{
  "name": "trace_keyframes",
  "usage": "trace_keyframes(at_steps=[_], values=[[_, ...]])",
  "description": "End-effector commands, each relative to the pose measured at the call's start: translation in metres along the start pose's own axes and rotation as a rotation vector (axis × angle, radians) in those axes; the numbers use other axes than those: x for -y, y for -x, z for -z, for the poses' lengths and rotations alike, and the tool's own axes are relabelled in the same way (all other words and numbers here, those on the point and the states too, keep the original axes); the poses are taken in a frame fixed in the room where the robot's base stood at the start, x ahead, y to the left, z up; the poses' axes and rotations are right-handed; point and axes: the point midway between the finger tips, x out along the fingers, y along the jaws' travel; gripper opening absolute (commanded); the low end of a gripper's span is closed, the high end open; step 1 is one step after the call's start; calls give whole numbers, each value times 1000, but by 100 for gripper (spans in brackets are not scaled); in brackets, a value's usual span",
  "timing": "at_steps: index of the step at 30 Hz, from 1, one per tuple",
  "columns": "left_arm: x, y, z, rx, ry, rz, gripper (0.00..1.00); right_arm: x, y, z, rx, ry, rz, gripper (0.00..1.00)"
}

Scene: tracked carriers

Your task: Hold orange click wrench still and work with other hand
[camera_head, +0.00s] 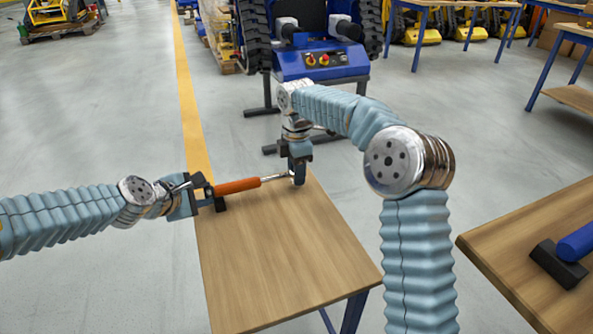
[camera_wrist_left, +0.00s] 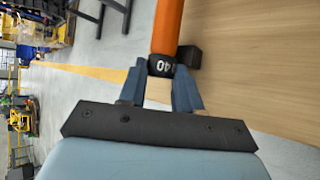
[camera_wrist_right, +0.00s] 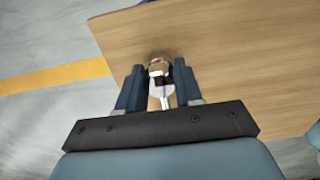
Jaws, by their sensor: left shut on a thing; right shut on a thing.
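The orange click wrench (camera_head: 238,186) lies roughly level above the near table, its metal shaft pointing right. My right gripper (camera_head: 298,174) points down at the wrench's head end and is shut on a small metal piece (camera_wrist_right: 159,67). The right wrist view shows this piece as silver and brownish between the fingers. I cannot tell whether it is the wrench's head or a separate part.
The wooden table (camera_head: 285,245) is bare toward its near side. A small black block (camera_head: 220,203) stands by the left gripper. Another table (camera_head: 535,235) at the right bears a black and blue tool (camera_head: 560,262). A blue tracked machine (camera_head: 320,65) stands behind.

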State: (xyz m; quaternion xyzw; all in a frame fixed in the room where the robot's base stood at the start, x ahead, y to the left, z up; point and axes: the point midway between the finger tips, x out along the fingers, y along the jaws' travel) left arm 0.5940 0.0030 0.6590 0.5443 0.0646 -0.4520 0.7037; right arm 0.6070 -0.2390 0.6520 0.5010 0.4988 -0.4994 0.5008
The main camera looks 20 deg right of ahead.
Motion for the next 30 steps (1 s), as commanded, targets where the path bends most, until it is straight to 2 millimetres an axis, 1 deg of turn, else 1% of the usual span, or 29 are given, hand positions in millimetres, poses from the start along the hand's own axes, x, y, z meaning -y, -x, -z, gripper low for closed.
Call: trace_keyframes(at_steps=[2, 3, 4, 13, 16, 25, 30], values=[[2, -2, 2, -3, 3, 1, 9, 0, -2, 0, 0, 0, 1, 0], [2, -2, 2, -3, 3, 2, 39, 0, -2, 0, 0, 1, 1, 0], [2, -2, 2, -3, 3, 2, 44, 0, -2, 0, 0, 1, 1, 0], [4, -3, 3, -3, 4, 9, 45, 0, -2, 0, 1, 2, 2, 0], [4, 0, 4, -3, 4, 9, 45, 0, -2, 0, 1, 2, 3, 0], [3, 35, 3, -2, 4, 5, 45, 0, -2, 0, 1, 1, 2, 0], [2, 47, 2, -2, 3, 4, 45, 0, -2, 0, 0, 1, 2, 0]])
